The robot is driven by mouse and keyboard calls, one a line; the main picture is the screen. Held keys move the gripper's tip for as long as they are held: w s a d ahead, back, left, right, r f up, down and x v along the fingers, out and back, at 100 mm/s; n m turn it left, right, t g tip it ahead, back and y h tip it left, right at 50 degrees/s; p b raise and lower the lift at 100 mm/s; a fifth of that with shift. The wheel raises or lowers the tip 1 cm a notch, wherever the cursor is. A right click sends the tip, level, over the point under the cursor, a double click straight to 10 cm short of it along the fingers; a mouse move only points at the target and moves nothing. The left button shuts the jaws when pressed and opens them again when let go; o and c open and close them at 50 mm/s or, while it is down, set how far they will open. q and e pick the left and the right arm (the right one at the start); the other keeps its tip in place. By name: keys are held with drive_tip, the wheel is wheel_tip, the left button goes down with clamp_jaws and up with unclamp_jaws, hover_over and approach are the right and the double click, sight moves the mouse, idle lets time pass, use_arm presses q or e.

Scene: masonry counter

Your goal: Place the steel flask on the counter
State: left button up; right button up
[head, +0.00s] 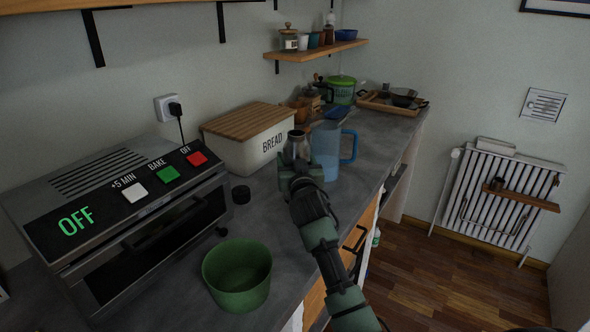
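The steel flask (297,146) stands upright in the head view, between the bread bin and a clear blue jug. My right gripper (299,172) is right at the flask and covers its lower part. The flask's base is hidden, so I cannot tell if it touches the grey counter (290,232) or is held just above it. The fingertips are partly hidden, and I cannot tell if they are closed on the flask. My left gripper is not in view.
A blue jug (326,152) stands close right of the gripper. A bread bin (247,150) is at the left. The counter between bowl and gripper is clear.

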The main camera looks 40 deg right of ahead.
drive_tip(key=shift+f, duration=1.65)
drive_tip(key=shift+f, duration=0.15)
drive_tip(key=o, duration=1.8)
drive_tip(key=b+v, duration=0.1)
drive_tip(key=v, duration=1.1)
